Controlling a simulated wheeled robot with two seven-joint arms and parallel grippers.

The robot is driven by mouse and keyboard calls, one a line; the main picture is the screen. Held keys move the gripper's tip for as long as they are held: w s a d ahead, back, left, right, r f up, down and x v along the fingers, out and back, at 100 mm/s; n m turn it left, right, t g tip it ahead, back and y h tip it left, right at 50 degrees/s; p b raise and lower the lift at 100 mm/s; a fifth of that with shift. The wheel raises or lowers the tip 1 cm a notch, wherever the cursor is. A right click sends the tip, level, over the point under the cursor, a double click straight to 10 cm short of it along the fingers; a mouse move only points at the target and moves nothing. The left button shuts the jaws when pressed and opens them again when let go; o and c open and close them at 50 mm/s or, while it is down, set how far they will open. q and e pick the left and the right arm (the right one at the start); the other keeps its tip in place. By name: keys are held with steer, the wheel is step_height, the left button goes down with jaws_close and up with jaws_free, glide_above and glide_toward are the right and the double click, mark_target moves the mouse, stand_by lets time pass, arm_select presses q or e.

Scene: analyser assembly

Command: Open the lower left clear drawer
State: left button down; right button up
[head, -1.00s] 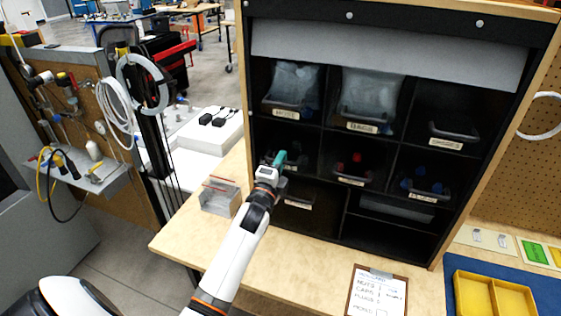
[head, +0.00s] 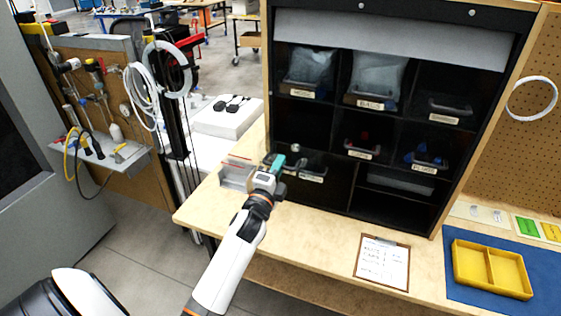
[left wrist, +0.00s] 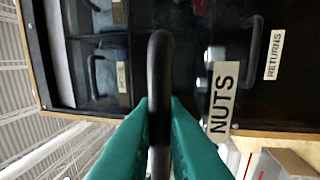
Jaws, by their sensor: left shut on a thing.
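The clear drawer labelled NUTS (left wrist: 222,97) is the left one of the shelf's middle row. It is pulled out, and its slot in the head view looks dark and empty. Silvery nuts (head: 299,148) show inside it. My left gripper (head: 277,164) is at its front, left of the RETURNS label. In the left wrist view its teal fingers (left wrist: 159,112) are shut on the drawer's black handle (left wrist: 160,62). The fingers and wrist hide part of the drawer front in the head view. My right gripper is not in view.
Below is a compartment labelled RETURNS (head: 311,177). Other drawers, including BAGS (head: 372,80), sit in the black shelf. A small metal box (head: 236,175) stands close left of the gripper. A clipboard (head: 383,262) and yellow tray (head: 490,268) lie on the bench; bare wood lies between.

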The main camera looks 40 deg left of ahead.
arm_select(q)
steer(key=shift+s+d, duration=0.15)
steer(key=shift+s, duration=0.3)
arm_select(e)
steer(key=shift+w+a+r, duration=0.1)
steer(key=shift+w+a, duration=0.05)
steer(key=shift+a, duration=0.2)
arm_select(q)
steer(key=c, duration=1.5)
jaws_free()
steer(key=shift+c, duration=0.2)
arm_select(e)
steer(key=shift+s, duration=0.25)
